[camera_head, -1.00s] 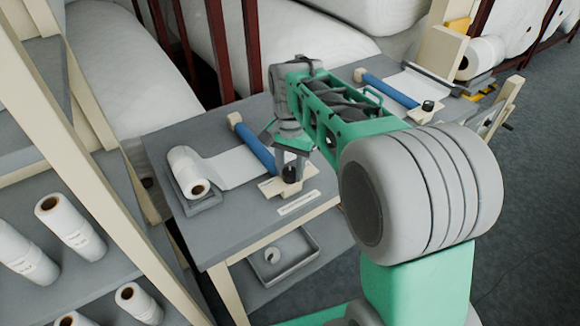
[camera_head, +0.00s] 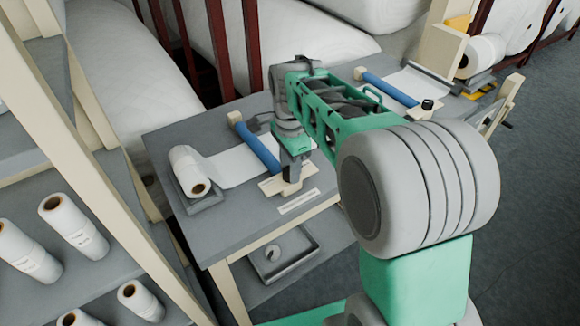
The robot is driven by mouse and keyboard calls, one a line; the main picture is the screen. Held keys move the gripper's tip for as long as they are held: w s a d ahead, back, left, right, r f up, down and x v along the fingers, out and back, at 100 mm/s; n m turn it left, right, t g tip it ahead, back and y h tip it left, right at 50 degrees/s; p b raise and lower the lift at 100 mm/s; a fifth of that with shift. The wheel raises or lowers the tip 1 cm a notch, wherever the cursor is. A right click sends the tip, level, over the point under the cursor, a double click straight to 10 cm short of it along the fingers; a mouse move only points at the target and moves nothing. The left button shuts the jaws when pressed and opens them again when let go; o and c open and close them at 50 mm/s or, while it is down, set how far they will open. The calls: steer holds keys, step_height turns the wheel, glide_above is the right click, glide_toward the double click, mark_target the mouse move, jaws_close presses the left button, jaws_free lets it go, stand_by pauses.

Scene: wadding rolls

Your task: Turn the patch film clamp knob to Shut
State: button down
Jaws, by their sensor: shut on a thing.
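The near film clamp has a blue bar (camera_head: 256,150) across a white film strip (camera_head: 225,165). Its pale base plate (camera_head: 270,187) is at the table's front, beside a small label strip (camera_head: 298,200) too small to read. My gripper (camera_head: 291,178) points down at the front end of this clamp, shut on its knob, which the fingers hide. I cannot read the knob's setting. A second clamp with a blue bar (camera_head: 388,90) and a dark knob (camera_head: 428,104) stands farther right, apart from my gripper.
A white film roll (camera_head: 186,172) sits in a grey holder at the left of the grey table (camera_head: 225,232). A shelf tray (camera_head: 283,258) is below. A rack with several white rolls (camera_head: 72,222) stands at left. Large white wadding rolls (camera_head: 125,70) are behind.

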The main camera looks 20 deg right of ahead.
stand_by(0.4)
steer(key=c, duration=0.9)
jaws_free()
step_height(320, 180, up, 8)
steer(key=shift+f, duration=0.1)
steer(key=s+f+n+t, duration=0.1)
steer(key=s+f+n, duration=0.1)
steer(key=s+n, duration=0.2)
steer(key=s+f+n+t, duration=0.1)
steer(key=s+f+n, duration=0.2)
steer(key=s+n, duration=0.2)
steer(key=s+f+n+t, duration=0.1)
steer(key=s+f+n, duration=0.1)
steer(key=s+n, duration=0.3)
steer(key=shift+a+f+n, duration=0.1)
steer(key=shift+f+n, duration=0.25)
steer(key=shift+n, duration=0.45)
